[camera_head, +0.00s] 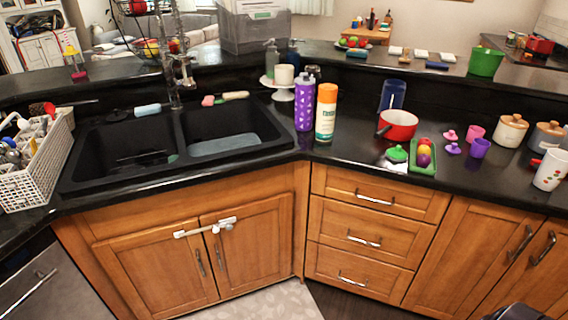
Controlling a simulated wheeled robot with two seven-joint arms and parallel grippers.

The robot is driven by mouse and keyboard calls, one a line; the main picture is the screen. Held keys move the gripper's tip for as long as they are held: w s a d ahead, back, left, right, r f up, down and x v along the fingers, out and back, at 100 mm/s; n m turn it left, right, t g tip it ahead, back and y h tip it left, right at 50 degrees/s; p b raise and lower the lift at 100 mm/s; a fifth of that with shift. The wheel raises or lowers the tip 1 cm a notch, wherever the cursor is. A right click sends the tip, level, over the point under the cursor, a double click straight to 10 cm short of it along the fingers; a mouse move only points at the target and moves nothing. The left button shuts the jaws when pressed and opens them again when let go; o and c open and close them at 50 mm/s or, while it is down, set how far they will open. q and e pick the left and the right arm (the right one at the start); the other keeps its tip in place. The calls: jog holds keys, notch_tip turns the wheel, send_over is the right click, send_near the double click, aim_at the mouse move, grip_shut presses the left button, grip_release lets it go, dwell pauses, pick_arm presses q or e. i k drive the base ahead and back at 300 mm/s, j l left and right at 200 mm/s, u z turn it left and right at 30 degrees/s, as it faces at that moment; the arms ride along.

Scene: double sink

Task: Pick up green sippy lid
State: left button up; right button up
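The green sippy lid (397,154) lies on the black counter right of the sink, in front of a red pot. It looks round with a raised middle, and a light flat item (394,166) shows at its front edge. A green tray (416,171) holding colourful pieces stands close on its right. A pink lid (450,135) and a purple lid (453,149) lie farther right, beside a pink cup (475,133) and a purple cup (480,148).
The red pot (398,125), a spray can (325,112) and a purple bottle (304,105) stand behind and left of the lid. Canisters (510,130) and a white mug (549,169) are at right. Counter left and front of the lid is clear.

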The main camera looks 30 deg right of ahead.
aim_at(396, 154)
jog(key=z, duration=1.75)
jog(key=i+j, duration=0.15)
